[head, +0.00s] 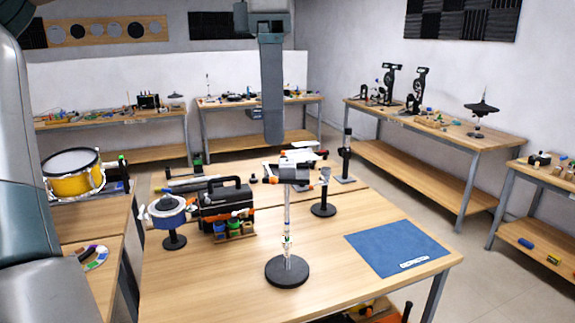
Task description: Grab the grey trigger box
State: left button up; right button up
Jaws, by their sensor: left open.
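A small dark grey box-like thing (292,174) shows at the top of a thin upright stand in the middle of the near table. It may be the grey trigger box, but I cannot tell for sure. White and orange-ended things overlap it. I see nothing held. My right gripper is not in view.
The stand's round black base (287,271) rests on the near wooden table (200,290). A black handled case (222,200) and a blue-rimmed round pad (166,212) stand left. A blue mat (398,247) lies right. The table's front is mostly clear.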

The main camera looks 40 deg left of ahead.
aim_at(286, 167)
jog(key=i+j, duration=0.6)
jog(key=j, duration=0.15)
jog(key=i+j, duration=0.6)
jog(key=j, duration=0.2)
